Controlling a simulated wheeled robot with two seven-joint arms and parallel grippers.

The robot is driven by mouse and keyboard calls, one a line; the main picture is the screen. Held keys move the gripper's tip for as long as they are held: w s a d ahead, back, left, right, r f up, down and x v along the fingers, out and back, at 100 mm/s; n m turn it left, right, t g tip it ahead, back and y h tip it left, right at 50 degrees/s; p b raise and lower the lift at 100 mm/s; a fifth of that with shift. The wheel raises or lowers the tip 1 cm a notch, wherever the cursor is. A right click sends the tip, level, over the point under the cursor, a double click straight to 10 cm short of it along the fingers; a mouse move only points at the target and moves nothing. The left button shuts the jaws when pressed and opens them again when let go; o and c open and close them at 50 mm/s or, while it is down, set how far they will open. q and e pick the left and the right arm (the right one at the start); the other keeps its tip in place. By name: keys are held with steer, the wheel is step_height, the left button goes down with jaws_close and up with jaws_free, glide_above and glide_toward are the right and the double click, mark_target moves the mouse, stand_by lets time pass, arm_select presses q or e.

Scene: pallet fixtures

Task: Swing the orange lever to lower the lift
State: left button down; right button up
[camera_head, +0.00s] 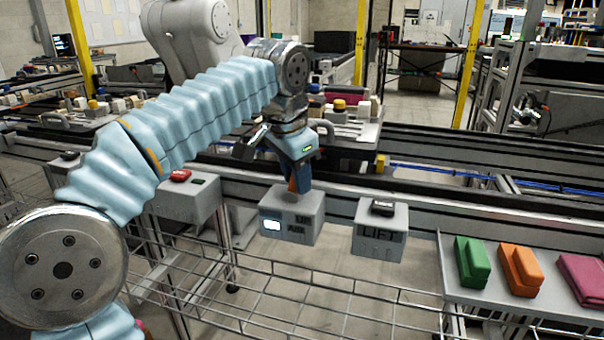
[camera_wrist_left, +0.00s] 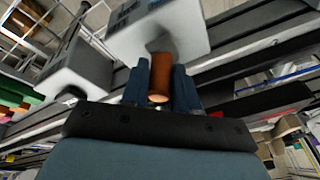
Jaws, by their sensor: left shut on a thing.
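The orange lever (camera_head: 292,186) stands on top of a grey control box (camera_head: 289,222). Its brownish-orange handle (camera_wrist_left: 160,75) shows between the two dark blue fingers in the left wrist view. My left gripper (camera_head: 299,184) reaches down to the box from above and is shut on the lever. The gripper hides much of the lever in the head view. A second grey box labelled LIFT (camera_head: 379,236), with a black piece on top, stands just to the right. I cannot tell which part is the lift itself. My right gripper is not in view.
A grey box with a red piece (camera_head: 181,175) on top stands to the left. A wire mesh rail (camera_head: 300,290) runs in front. Green, orange and pink blocks lie on a grey shelf (camera_head: 465,296) at right. A pallet with parts (camera_head: 345,128) sits on the conveyor behind.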

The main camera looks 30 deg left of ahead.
arm_select(q)
steer(key=shift+s+a+r+h, duration=0.1)
steer(key=shift+a+h, duration=0.4)
steer(key=shift+h, duration=0.4)
steer(key=h, duration=0.1)
steer(key=a+t+h, duration=0.1)
steer(key=shift+s+n+h+b, duration=0.1)
steer(key=shift+n+h+b, duration=0.2)
steer(key=shift+n+b, duration=0.1)
steer(key=shift+s+a+f+n+t+h+b, duration=0.15)
steer(key=shift+a+t+h+b, duration=0.15)
steer(key=shift+h, duration=0.45)
steer(key=shift+a+f+n+t+h+b, duration=0.1)
steer(key=shift+a+f+t+h+b, duration=0.15)
steer(key=shift+h+b, duration=0.35)
steer(key=shift+s+a+f+n+t+h+b, duration=0.1)
steer(key=shift+a+t+h+b, duration=0.15)
steer(key=shift+h, duration=0.6)
steer(key=c, duration=1.2)
jaws_free()
steer(key=shift+a, duration=0.1)
